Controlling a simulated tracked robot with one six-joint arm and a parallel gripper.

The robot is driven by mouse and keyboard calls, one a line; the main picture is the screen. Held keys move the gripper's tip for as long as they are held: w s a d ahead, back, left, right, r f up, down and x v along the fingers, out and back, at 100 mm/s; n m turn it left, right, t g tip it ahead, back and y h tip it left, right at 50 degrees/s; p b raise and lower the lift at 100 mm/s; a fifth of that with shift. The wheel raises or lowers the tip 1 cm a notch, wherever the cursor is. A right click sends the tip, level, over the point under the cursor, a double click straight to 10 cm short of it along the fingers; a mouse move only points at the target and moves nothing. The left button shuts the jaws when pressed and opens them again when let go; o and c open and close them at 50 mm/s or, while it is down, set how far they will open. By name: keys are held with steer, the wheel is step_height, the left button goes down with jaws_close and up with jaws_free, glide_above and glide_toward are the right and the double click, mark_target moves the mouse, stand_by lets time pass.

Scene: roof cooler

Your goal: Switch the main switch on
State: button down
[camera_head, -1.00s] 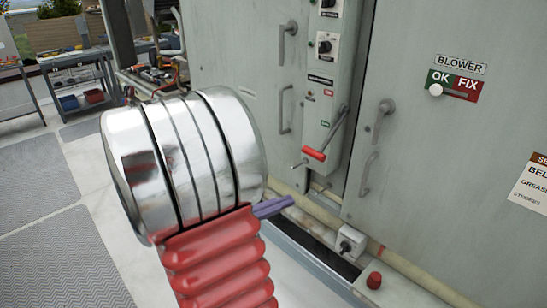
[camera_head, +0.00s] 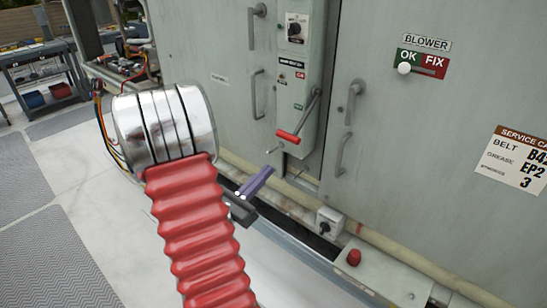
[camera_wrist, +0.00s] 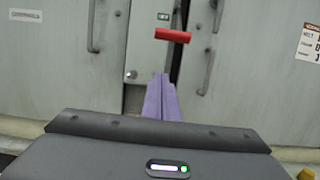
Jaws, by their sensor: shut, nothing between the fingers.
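The main switch has a grey lever with a red grip (camera_head: 288,136) on a narrow grey panel (camera_head: 310,60) on the cabinet. The lever slants down and to the left, with the grip at its lower end. In the wrist view the red grip (camera_wrist: 173,35) lies across the picture, above and beyond my fingertips. My gripper (camera_head: 268,171) has purple fingers, closed together and empty. They point toward the panel from below the grip, apart from it in the picture. In the wrist view the fingers of my gripper (camera_wrist: 160,78) show side by side.
Cabinet door handles (camera_head: 257,92) flank the panel. The blower slider (camera_head: 404,68) is to the right, at OK. A pale pipe (camera_head: 300,205), a grey socket box (camera_head: 328,221) and a red knob (camera_head: 354,257) lie along the base. A workbench (camera_head: 45,75) stands far left.

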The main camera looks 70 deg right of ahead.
steer(key=s+d+r, duration=0.3)
steer(key=d+r, duration=0.2)
steer(key=d, duration=0.1)
steer(key=shift+d+r, duration=0.3)
steer(key=shift+r, duration=0.1)
stand_by(0.6)
stand_by(0.3)
steer(key=shift+r, duration=0.15)
